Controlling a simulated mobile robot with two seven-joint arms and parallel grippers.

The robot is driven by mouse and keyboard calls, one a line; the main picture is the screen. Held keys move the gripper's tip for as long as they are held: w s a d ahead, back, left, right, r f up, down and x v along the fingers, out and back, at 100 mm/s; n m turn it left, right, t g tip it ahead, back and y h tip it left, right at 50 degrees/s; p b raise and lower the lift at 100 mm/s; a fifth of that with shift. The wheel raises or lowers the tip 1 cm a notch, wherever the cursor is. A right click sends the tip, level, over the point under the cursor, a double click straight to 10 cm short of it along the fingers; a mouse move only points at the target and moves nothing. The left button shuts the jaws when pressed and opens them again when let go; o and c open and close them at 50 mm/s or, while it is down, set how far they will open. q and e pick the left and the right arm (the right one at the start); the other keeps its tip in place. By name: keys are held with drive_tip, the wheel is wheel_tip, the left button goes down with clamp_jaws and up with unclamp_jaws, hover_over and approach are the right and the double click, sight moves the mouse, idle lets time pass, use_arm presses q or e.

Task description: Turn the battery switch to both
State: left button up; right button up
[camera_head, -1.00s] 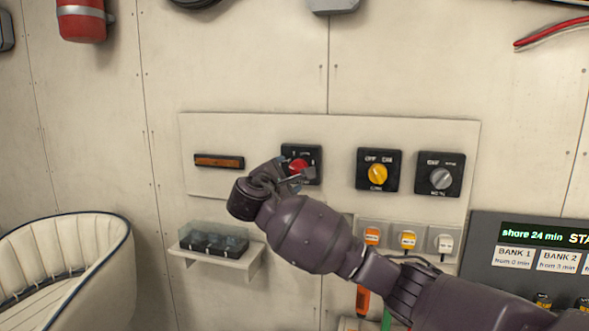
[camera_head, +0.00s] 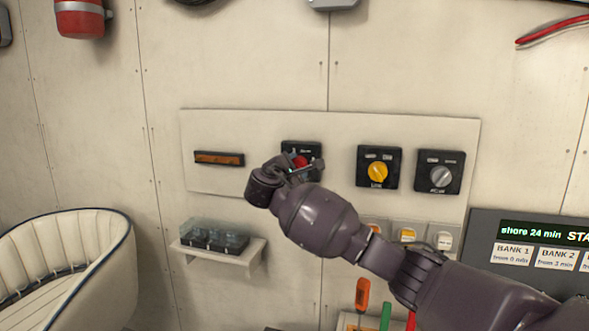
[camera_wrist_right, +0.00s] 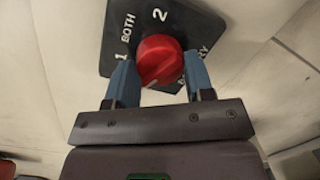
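The battery switch is a black square plate (camera_wrist_right: 185,30) with a red round knob (camera_wrist_right: 160,60), on a pale wall panel. In the right wrist view its plate reads "1", "BOTH" and "2"; another word at the lower right is partly covered. My left gripper is not in view.
To the right on the panel are a yellow-knob switch (camera_head: 378,170) and a grey-knob switch (camera_head: 440,174). An orange-brown bar (camera_head: 219,159) is at left. A small shelf (camera_head: 215,252) holds clear-covered boxes below. A display unit (camera_head: 530,245) stands at lower right.

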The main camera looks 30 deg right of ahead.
drive_tip(key=shift+c, duration=1.4)
use_arm(q)
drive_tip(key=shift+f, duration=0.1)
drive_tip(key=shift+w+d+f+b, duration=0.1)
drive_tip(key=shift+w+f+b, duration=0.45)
drive_tip(key=shift+b, duration=0.7)
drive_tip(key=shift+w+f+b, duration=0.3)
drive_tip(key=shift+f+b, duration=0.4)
drive_tip(key=shift+b, duration=0.5)
use_arm(e)
drive_tip(key=shift+s+r+m+t+y, duration=0.15)
drive_tip(key=shift+m+y, duration=0.25)
drive_tip(key=shift+m, duration=2.3)
drive_tip(key=shift+w+f+m+t+y, duration=0.1)
drive_tip(key=shift+m+y, duration=0.3)
drive_tip(key=shift+m, duration=2.3)
drive_tip(key=shift+s+r+m+t+y, duration=0.15)
drive_tip(key=shift+m+y, duration=0.25)
drive_tip(key=shift+m, duration=2.3)
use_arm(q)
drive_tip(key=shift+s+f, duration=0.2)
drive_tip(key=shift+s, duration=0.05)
use_arm(e)
drive_tip(key=shift+d, duration=0.1)
